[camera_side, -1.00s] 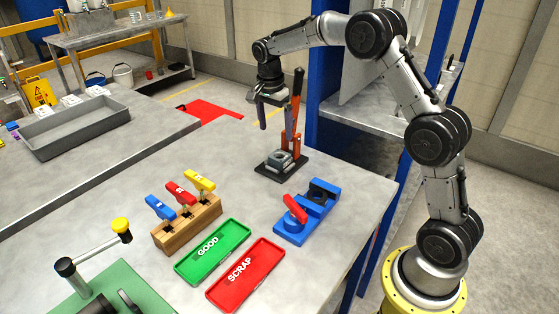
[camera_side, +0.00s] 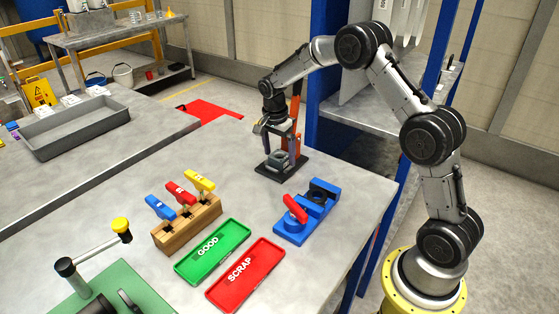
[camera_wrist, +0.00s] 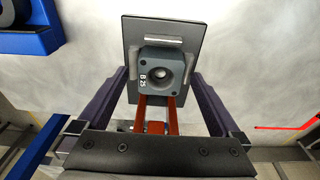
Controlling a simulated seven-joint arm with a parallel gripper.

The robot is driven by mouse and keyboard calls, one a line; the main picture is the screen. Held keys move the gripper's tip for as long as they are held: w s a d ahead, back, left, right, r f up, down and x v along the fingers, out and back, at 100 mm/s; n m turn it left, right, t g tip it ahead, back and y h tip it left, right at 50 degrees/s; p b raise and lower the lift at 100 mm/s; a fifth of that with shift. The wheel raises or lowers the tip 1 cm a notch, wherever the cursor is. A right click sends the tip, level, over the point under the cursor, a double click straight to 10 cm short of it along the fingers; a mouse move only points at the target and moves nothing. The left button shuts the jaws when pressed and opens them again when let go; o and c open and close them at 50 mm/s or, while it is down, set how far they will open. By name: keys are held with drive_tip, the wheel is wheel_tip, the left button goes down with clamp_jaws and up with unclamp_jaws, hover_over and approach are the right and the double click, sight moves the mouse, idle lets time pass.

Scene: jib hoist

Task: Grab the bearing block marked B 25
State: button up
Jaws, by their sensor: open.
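The bearing block marked B 25 (camera_wrist: 161,73) is a dark grey block with a round bore, and its white marking shows in the wrist view. It sits on the dark base plate of a small press (camera_wrist: 156,27), between light metal strips. In the side view the block (camera_side: 278,160) is on the plate near the far right edge of the table. My gripper (camera_side: 280,143) is above the block, pointing down, with its fingers apart. In the wrist view my gripper (camera_wrist: 163,85) has one finger on each side of the block, with clear gaps. Its height above the block is hard to judge.
The press's orange-red upright (camera_side: 296,115) stands close behind my gripper. A blue vise-like fixture (camera_side: 308,215) is to the front right. Green GOOD (camera_side: 235,240) and red SCRAP (camera_side: 228,291) trays and a wooden rack (camera_side: 188,232) with coloured handles lie in front. The table left of the press is clear.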

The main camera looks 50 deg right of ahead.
clamp_jaws()
idle(0.3)
drive_tip(key=shift+r, duration=0.25)
